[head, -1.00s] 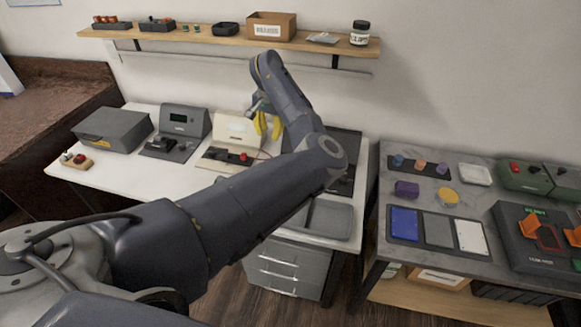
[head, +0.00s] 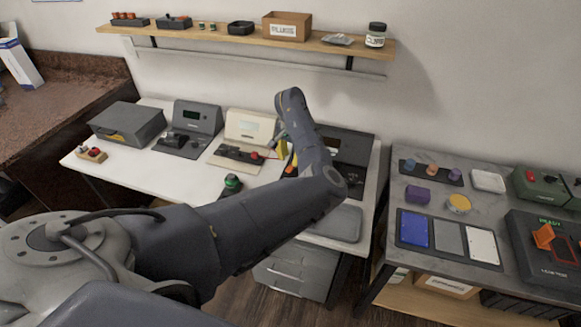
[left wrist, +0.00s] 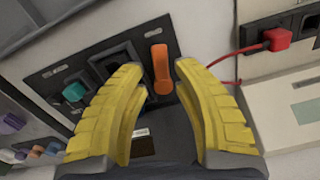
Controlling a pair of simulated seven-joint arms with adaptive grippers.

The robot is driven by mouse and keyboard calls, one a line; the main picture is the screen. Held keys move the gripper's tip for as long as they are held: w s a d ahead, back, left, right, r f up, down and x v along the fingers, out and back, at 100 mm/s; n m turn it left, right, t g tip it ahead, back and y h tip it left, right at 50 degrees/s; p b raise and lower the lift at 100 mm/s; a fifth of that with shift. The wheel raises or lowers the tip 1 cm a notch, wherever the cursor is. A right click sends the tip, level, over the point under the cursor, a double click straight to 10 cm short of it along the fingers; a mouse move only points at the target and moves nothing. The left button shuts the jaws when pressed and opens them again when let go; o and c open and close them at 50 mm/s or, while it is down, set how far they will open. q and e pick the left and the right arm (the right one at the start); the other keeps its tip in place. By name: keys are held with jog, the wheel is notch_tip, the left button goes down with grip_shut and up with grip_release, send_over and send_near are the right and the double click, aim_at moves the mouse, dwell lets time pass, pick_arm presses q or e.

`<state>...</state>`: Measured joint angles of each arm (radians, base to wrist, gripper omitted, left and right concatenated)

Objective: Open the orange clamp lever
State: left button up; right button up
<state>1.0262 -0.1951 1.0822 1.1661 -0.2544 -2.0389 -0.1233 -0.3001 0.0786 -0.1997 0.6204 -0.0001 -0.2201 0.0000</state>
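The orange clamp lever (left wrist: 161,69) shows in the left wrist view, on a dark panel (left wrist: 85,75) with a teal knob and a dark square recess beside it. My left gripper (left wrist: 162,66) has its two yellow fingers spread, one on each side of the lever in the picture. A gap shows on both sides, and I cannot tell how far above the lever the fingertips are. My right gripper is in neither view.
A cream device (head: 245,128) with a red plug (left wrist: 277,39) and red cable stands beside the panel. A green-topped round thing (head: 232,184) is on the white table (head: 185,185). A grey table (head: 385,262) with coloured tiles is to the right.

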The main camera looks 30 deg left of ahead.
aim_at(291, 167)
pick_arm(q)
jog(key=shift+f, duration=2.45)
jog(key=shift+c, duration=0.4)
grip_shut()
